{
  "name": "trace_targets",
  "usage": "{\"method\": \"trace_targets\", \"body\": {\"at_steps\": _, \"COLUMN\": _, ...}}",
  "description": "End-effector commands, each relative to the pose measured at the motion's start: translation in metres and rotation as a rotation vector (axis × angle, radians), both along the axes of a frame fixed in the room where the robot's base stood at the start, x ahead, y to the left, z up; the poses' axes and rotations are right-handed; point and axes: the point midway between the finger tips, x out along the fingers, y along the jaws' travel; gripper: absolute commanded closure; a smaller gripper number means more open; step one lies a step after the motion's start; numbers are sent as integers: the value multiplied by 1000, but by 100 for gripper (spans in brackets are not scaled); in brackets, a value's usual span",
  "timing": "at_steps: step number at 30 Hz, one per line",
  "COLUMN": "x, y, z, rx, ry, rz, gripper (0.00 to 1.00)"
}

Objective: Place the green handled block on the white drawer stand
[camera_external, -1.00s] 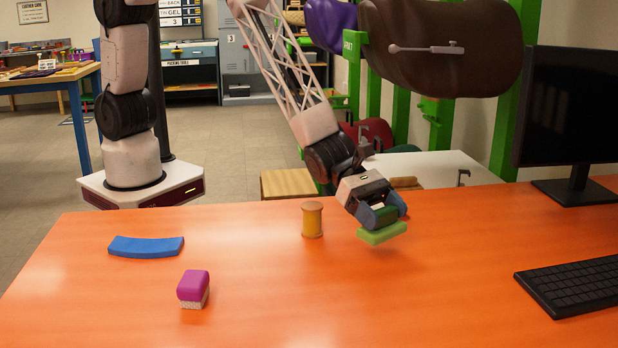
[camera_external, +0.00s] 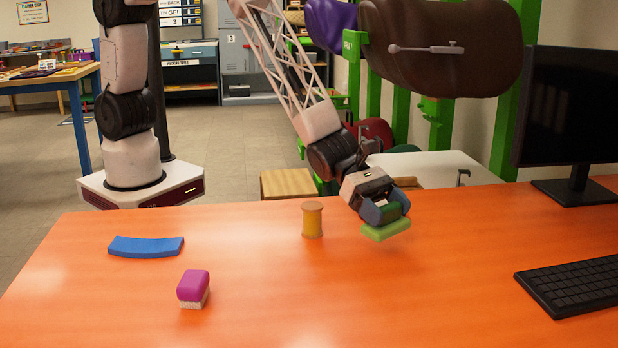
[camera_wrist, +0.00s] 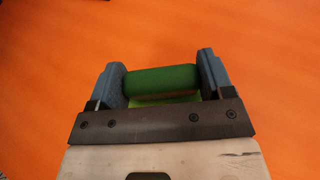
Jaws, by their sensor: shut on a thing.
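The green handled block (camera_external: 386,231) is held just above the orange table, right of the wooden spool. My gripper (camera_external: 384,211) is shut on its darker green handle, with the light green base below the fingers. In the wrist view the handle (camera_wrist: 160,81) lies crosswise between the two blue-grey fingers, and only a little of the base shows. A white-topped piece of furniture (camera_external: 428,165) stands behind the table's far edge. Its front is hidden, so I cannot tell whether it is the white drawer stand.
On the orange table (camera_external: 330,300) are a yellow-brown spool (camera_external: 312,220), a blue curved piece (camera_external: 146,247) and a magenta-topped brush (camera_external: 193,288). A keyboard (camera_external: 575,284) and monitor (camera_external: 568,110) are at right. The table's front middle is clear.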

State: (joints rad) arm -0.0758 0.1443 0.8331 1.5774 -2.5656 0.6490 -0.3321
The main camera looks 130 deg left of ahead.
Motion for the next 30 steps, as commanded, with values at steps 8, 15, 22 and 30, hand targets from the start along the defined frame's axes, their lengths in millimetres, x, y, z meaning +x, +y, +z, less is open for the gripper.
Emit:
{"method": "trace_targets", "body": {"at_steps": 8, "x": 15, "y": 53, "z": 20, "rx": -1, "ry": -1, "rz": 62, "gripper": 55}}
{"method": "trace_targets", "body": {"at_steps": 15, "x": 29, "y": 129, "z": 50, "rx": 1, "ry": -2, "rz": 139, "gripper": 55}}
{"method": "trace_targets", "body": {"at_steps": 22, "x": 32, "y": 203, "z": 71, "rx": 0, "ry": -1, "rz": 208, "gripper": 55}}
{"method": "trace_targets", "body": {"at_steps": 30, "x": 19, "y": 287, "z": 77, "rx": 0, "ry": 1, "rz": 274, "gripper": 55}}
